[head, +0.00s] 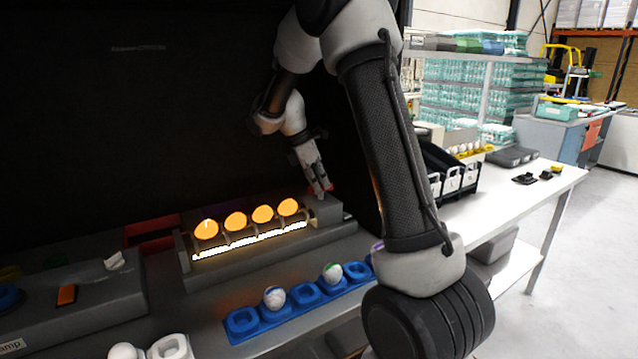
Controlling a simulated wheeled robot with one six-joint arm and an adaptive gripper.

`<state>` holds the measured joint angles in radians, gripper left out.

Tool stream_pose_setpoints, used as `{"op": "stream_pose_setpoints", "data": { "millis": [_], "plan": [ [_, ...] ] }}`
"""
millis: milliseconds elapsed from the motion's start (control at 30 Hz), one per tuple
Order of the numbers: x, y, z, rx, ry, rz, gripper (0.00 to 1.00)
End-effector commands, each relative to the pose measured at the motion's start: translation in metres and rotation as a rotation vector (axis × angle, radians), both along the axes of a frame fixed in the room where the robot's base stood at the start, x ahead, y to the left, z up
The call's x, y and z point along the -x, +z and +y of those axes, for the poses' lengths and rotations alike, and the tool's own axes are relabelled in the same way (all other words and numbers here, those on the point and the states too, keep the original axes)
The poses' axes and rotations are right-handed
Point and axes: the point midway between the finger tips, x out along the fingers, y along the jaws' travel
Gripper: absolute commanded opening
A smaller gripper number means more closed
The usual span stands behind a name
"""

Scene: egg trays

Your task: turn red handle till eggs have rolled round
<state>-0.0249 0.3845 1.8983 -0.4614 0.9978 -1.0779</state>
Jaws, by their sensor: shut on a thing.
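Several eggs (235,221) glow orange in a row on the lit candling rollers (252,243), inside the dark booth. The red handle (329,187) shows as a small red patch at the right end of the roller unit. My gripper (321,190) points down at that end, and its fingers are shut on the handle. The fingers hide most of the handle, so its angle cannot be told.
A blue egg tray (243,323) with a few marked eggs lies in front of the rollers. A red bin (152,233) is behind, at left. A grey control box (80,300) with an orange switch stands at left. Black crates (452,170) stand on the right bench.

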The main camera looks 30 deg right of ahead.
Motion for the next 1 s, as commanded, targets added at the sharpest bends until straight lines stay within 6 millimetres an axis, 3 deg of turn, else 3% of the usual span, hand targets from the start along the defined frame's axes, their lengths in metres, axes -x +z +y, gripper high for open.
{"op": "stream_pose_setpoints", "data": {
  "millis": [1000],
  "plan": [
    [-0.0049,0.0008,-0.0037,0.000,-0.960,-0.003,0.00]
  ]
}}
